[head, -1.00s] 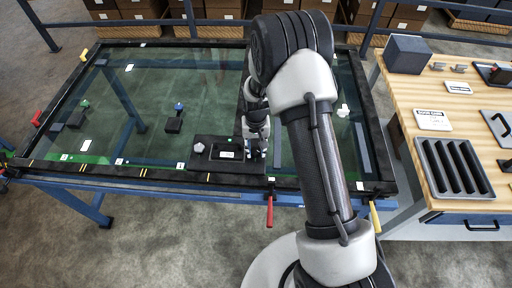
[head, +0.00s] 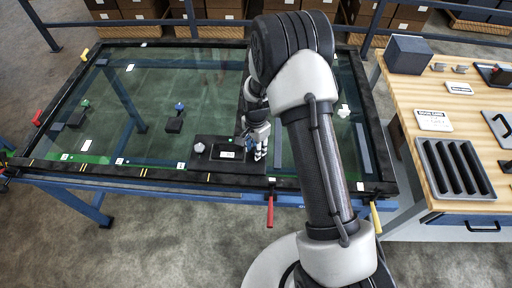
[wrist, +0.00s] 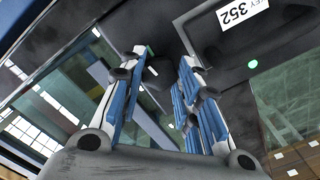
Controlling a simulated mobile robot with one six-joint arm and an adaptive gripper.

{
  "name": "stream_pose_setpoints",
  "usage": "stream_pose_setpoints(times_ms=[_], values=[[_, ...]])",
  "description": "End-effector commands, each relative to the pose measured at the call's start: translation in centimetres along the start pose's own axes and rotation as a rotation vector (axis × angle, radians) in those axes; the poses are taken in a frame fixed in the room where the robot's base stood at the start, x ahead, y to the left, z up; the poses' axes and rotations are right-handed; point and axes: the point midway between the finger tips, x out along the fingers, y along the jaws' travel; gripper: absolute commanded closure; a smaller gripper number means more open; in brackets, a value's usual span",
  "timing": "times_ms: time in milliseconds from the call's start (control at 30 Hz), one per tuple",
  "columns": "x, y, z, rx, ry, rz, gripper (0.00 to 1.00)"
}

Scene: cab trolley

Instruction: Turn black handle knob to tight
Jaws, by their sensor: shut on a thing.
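A black plate (head: 205,167) with a small white label (head: 227,154) lies at the front edge of the glass-topped frame. My gripper (head: 258,157) points down at its right part, and its fingers stand around a spot there. In the wrist view my gripper (wrist: 162,58) has its two blue and white fingers on either side of dark material, shut on the black handle knob. The knob itself is mostly hidden by the fingers and cannot be made out against the dark plate. The label (wrist: 243,11) in the wrist view reads 352.
A white star knob (head: 198,148) stands on the plate's left part. Blue (head: 179,107) and green (head: 84,104) knobs stand farther left. A red lever (head: 270,210) hangs at the front edge. A wooden bench (head: 465,95) is at right.

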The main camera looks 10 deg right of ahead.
Motion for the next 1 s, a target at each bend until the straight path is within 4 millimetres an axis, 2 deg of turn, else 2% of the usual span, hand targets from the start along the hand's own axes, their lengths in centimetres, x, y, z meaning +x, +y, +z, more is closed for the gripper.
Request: stream_pose_setpoints(times_ms=[400,900,933,1000], values=[[-0.01,-0.05,-0.01,0.165,0.0,0.0,0.93],[-0.01,-0.05,-0.01,0.182,0.0,0.0,0.93],[-0.01,-0.05,-0.01,0.182,0.0,0.0,0.68],[-0.01,-0.05,-0.01,0.182,0.0,0.0,0.63]])
